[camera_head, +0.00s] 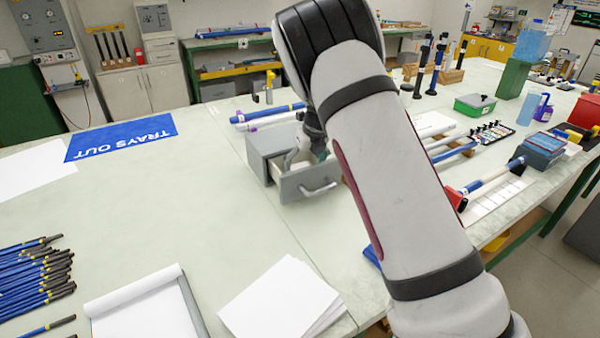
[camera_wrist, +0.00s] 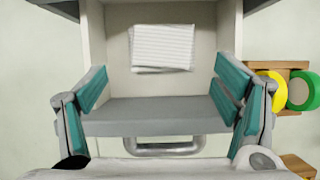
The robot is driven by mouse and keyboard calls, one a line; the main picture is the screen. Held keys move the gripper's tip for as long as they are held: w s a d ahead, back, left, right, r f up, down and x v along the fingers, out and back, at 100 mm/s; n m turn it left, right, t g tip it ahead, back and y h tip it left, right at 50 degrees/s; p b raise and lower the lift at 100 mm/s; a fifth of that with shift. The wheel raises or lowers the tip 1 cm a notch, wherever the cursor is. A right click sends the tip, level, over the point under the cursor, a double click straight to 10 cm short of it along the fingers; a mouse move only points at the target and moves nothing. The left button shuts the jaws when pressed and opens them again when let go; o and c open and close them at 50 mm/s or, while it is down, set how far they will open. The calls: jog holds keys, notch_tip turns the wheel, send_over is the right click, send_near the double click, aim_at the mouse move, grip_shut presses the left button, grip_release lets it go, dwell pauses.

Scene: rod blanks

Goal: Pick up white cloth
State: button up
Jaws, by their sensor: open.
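The white cloth (camera_wrist: 162,47) is a folded, striped piece lying flat inside the open drawer (camera_wrist: 118,84) in the wrist view. The drawer belongs to a small grey cabinet (camera_head: 262,148) on the table, and it stands pulled out, with its grey handle (camera_head: 318,188) at the front. My gripper (camera_wrist: 160,95) is open and empty above the drawer, its teal-padded fingers spread to either side. The cloth lies between and beyond the fingers, not touched by them. In the head view my arm hides much of the drawer, and the cloth cannot be made out there.
Yellow and green tape rolls (camera_wrist: 303,91) sit in a wooden holder right of the drawer. Blue and white rods (camera_head: 268,115) lie behind the cabinet. The table between is clear.

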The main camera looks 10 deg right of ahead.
jog(key=shift+w+x, duration=0.2)
jog(key=shift+x, duration=1.1)
jog(key=shift+w+x, duration=0.2)
jog(key=shift+x, duration=1.1)
jog(key=shift+r, duration=0.15)
jog(key=c, duration=0.9)
